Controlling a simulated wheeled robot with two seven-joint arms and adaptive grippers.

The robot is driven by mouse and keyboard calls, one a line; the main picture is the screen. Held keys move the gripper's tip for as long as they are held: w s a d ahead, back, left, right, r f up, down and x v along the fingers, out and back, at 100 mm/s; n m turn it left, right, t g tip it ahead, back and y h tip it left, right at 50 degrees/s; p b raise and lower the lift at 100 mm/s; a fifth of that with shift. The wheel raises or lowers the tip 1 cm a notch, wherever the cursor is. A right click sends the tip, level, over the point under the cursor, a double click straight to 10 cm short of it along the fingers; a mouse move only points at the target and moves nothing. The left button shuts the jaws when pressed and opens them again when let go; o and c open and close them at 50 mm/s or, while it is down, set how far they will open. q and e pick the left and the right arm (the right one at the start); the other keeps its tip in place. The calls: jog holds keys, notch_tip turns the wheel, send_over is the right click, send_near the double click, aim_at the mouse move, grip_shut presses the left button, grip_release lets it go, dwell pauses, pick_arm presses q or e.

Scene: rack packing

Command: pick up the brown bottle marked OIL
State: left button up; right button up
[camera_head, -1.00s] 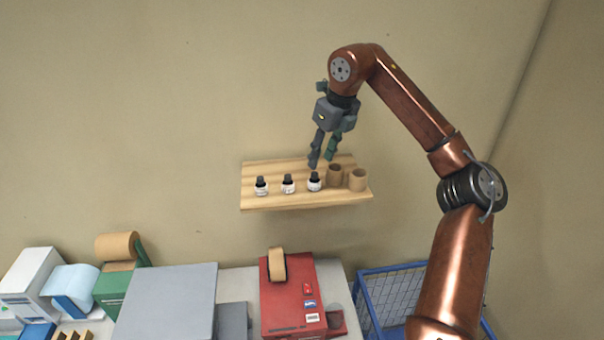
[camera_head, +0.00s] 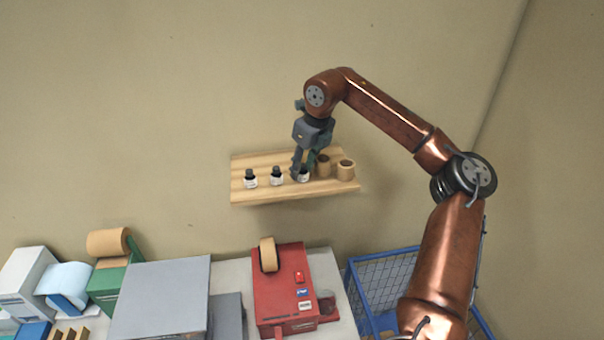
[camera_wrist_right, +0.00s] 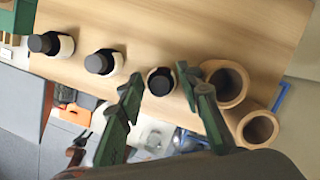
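Three small dark-capped bottles with white labels stand in a row on a wooden wall shelf (camera_head: 215,0). I cannot read the labels, so I cannot tell which one is marked OIL. The left bottle (camera_head: 250,180) and the middle bottle (camera_head: 277,177) stand free. My right gripper (camera_head: 303,171) is down at the right bottle (camera_head: 305,178) and partly hides it. In the right wrist view the fingers of my right gripper (camera_wrist_right: 160,88) are open, one on each side of that bottle's cap (camera_wrist_right: 160,80), with gaps showing. My left gripper is out of view.
Two brown cardboard-like cups (camera_head: 345,171) stand on the shelf close to the right of the gripper. Below are a red tape machine (camera_head: 283,290), a grey box (camera_head: 165,300) and a blue wire basket (camera_head: 385,285). The wall above the shelf is clear.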

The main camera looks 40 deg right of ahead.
jog(key=c, duration=0.8)
grip_shut()
jog(key=shift+r, duration=0.2)
